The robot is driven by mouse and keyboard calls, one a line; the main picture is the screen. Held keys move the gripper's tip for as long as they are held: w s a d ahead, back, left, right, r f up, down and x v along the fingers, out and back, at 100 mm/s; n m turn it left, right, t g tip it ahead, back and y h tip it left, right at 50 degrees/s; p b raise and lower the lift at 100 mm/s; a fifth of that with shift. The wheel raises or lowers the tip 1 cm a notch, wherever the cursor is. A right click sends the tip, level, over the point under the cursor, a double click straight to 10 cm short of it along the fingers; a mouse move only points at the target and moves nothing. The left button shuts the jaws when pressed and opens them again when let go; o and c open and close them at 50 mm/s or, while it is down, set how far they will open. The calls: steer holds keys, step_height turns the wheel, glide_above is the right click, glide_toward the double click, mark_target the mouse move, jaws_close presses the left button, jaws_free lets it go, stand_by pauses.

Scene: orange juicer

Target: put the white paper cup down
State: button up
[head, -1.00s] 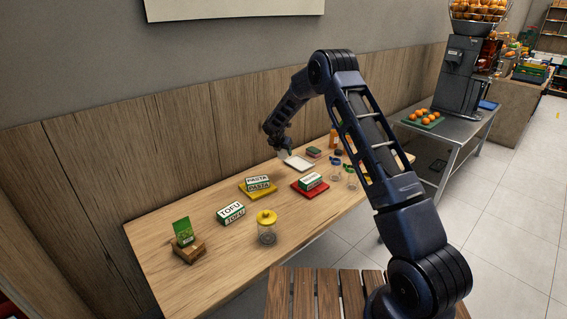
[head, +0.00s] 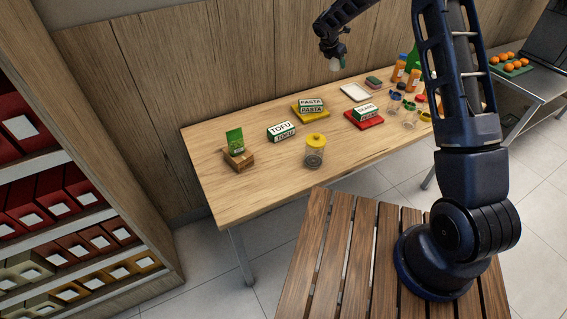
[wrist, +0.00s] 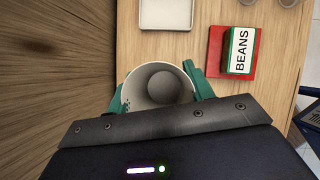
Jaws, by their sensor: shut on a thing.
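The white paper cup (wrist: 160,84) is seen from above in the wrist view, its open mouth facing the camera and empty inside. My gripper (wrist: 158,92) is shut on it, with a green finger on either side. In the head view the cup (head: 335,64) is small and hangs under my gripper (head: 334,57), in the air above the back of the wooden table (head: 235,193). It is clear of the tabletop. The cup's lower part is hard to make out.
A white tray (head: 355,91) lies right of the cup. The BEANS box (wrist: 241,48) sits on a red board (wrist: 214,50).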

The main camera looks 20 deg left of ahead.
steer(key=s+a+m+g+h, duration=0.1)
steer(key=s+a+m, duration=0.35)
steer(key=s, duration=0.75)
steer(key=s+a+m+g+h, duration=0.1)
steer(key=s+a+m+g, duration=0.3)
steer(key=s, duration=0.8)
steer(key=s+a+m+g, duration=0.15)
steer(key=s+m, duration=0.45)
steer(key=s, duration=2)
steer(key=shift+n+h, duration=0.25)
steer(key=shift+h, duration=0.15)
step_height(320, 180, down, 19)
steer(key=shift+w+a+f, duration=0.1)
steer(key=shift+w, duration=0.05)
steer(key=shift+f, duration=0.15)
steer(key=o, duration=0.9)
steer(key=shift+o, duration=0.2)
